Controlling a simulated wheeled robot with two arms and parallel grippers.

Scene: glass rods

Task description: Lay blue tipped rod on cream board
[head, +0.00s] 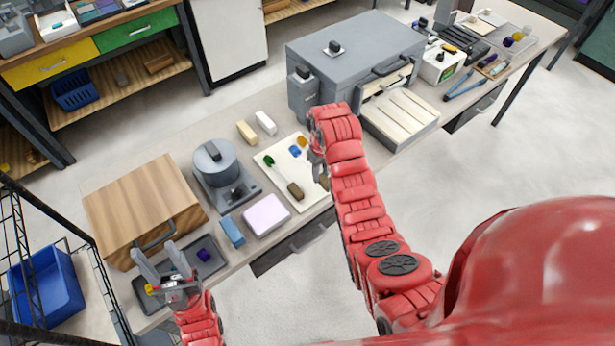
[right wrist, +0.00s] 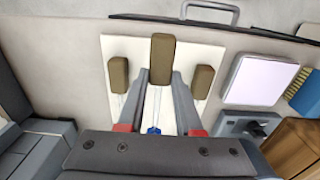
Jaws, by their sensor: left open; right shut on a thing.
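The cream board (head: 277,159) lies mid-table; it also fills the middle of the right wrist view (right wrist: 215,55). My right gripper (head: 318,172) is shut on the blue-tipped rod, over the board. In the right wrist view, the rod's blue tip (right wrist: 153,130) and brown handle (right wrist: 162,58) show, the glass between the fingers (right wrist: 158,88). This handle looks larger than the others, so the rod seems nearer the camera; contact with the board is unclear. A green-tipped rod (head: 270,161) and an orange-tipped rod (head: 302,141) lie at either side. My left gripper (head: 158,258) is open and empty.
A grey drum device (head: 214,163), white pad (head: 265,215) and blue block (head: 231,232) stand left of the board. A wooden box (head: 145,205) and dark tray (head: 212,262) are near my left gripper. A large grey case (head: 355,55) stands to the right.

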